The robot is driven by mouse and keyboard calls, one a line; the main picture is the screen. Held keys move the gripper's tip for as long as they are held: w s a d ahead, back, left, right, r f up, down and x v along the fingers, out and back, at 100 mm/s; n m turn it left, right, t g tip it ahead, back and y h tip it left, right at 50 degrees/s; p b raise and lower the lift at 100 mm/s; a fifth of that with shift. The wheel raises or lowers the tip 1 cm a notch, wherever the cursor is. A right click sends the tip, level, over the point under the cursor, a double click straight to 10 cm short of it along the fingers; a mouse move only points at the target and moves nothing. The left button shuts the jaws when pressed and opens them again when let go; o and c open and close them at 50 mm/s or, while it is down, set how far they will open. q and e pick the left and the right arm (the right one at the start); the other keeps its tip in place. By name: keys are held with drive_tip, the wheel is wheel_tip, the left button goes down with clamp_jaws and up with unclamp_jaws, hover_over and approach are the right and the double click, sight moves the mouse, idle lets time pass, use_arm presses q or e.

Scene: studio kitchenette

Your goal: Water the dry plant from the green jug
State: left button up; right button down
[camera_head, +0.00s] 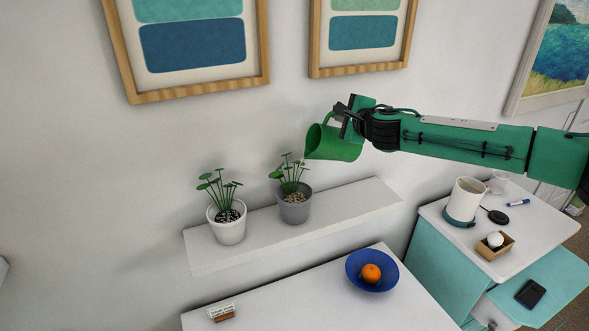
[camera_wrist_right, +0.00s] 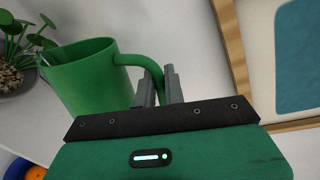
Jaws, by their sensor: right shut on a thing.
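The green jug (camera_head: 335,145) is tilted, its mouth toward the left, above and just right of the plant in the grey pot (camera_head: 295,209). My right gripper (camera_head: 347,118) is shut on the jug's handle; the right wrist view shows the fingers (camera_wrist_right: 160,85) at the handle of the jug (camera_wrist_right: 88,80). The grey pot has tan pebbles on top. A second plant in a white pot (camera_head: 228,228) stands to its left, with dark soil and pale specks. Both plants have upright green leaves. My left gripper is out of view.
Both pots stand on a white wall shelf (camera_head: 345,213), its right part bare. Below, a white surface (camera_head: 325,308) holds a blue bowl (camera_head: 389,282) with an orange fruit. At right, a white top (camera_head: 440,219) carries a cream container (camera_head: 466,197) and small items. Framed pictures hang behind.

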drive_tip(key=shift+s+a+r+n, duration=0.1)
drive_tip(key=shift+a+r+n, duration=0.2)
drive_tip(key=shift+a+r, duration=0.1)
idle(1.8)
drive_tip(key=shift+w+d+f+m, duration=0.15)
drive_tip(key=shift+d+f+m, duration=0.35)
drive_tip(key=shift+d+f, duration=0.05)
drive_tip(key=shift+w+d+f+m, duration=0.15)
drive_tip(key=shift+d+f+m, duration=0.35)
drive_tip(key=shift+w+d+f+y, duration=0.15)
drive_tip(key=shift+d+y, duration=0.1)
drive_tip(key=shift+y, duration=0.05)
drive_tip(key=shift+d+f+m, duration=0.3)
drive_tip(key=shift+f+m, duration=0.3)
drive_tip(key=shift+f, duration=0.1)
drive_tip(key=shift+w+d+f+m+y+b, duration=0.3)
drive_tip(key=shift+d+f+m+b, duration=0.1)
drive_tip(key=shift+d+f+m, duration=0.25)
drive_tip(key=shift+a, duration=0.1)
drive_tip(key=shift+s+a+r, duration=0.1)
